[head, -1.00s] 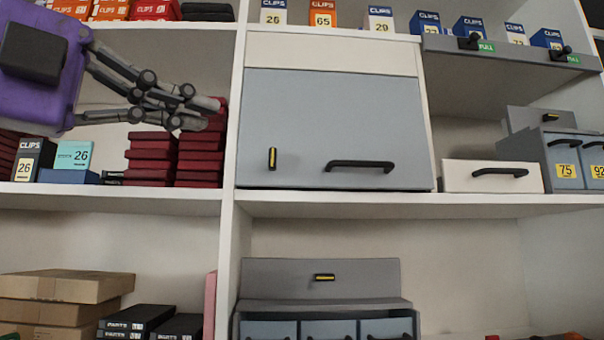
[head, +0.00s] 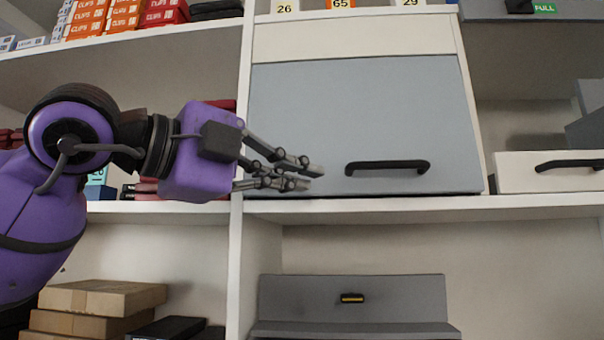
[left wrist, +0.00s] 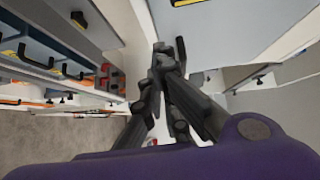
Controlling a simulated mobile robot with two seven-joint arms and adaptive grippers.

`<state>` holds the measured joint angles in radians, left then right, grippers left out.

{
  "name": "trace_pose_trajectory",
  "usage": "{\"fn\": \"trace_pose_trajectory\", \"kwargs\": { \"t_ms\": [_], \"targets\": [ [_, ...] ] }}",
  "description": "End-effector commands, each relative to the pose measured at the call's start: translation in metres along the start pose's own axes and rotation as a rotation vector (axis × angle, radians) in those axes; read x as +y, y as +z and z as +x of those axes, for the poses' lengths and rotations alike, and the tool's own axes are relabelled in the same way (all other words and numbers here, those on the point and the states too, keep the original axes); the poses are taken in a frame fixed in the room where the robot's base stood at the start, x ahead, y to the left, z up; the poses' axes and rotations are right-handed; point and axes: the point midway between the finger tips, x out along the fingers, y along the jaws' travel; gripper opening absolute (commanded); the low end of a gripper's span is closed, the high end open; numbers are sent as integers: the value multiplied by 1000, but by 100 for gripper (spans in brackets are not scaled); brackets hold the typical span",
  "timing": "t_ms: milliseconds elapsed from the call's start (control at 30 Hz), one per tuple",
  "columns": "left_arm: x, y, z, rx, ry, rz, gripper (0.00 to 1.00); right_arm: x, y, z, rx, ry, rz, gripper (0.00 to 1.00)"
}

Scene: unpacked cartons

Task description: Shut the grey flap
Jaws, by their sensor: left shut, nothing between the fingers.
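The large grey flap (head: 370,110) hangs across the front of a white cabinet, with a black bar handle (head: 387,167) low on it. A dark line shows under its lower edge; I cannot tell whether it sits fully flush. My left gripper (head: 315,178) is shut and empty, in front of the flap's lower left part, left of the handle. It hides the spot where the small yellow-and-black catch was. I cannot tell whether it touches the flap. In the left wrist view, the shut fingers (left wrist: 165,58) point toward a grey panel (left wrist: 225,25). My right gripper is out of view.
A smaller upright grey panel (head: 352,287) with a yellow-and-black catch stands on the lower shelf. A white drawer (head: 550,172) is right of the flap. A white upright (head: 237,255) and the shelf edge (head: 400,207) lie close to my gripper. Brown cartons (head: 100,297) sit lower left.

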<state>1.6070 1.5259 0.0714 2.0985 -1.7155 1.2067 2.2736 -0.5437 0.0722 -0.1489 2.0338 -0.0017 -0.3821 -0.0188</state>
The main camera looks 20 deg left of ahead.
Motion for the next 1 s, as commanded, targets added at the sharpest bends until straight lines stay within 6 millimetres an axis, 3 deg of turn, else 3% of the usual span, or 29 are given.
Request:
{"fn": "trace_pose_trajectory", "kwargs": {
  "t_ms": [100,300,767,1000],
  "targets": [
    [-2,4,21,1,-1,-2,0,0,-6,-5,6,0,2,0],
    [-1,23,38,0,-1,-1,0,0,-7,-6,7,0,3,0],
    [0,29,43,0,-1,1,0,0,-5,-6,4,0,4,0],
    [12,43,62,7,-87,87,0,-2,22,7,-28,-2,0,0]
  ]
}}
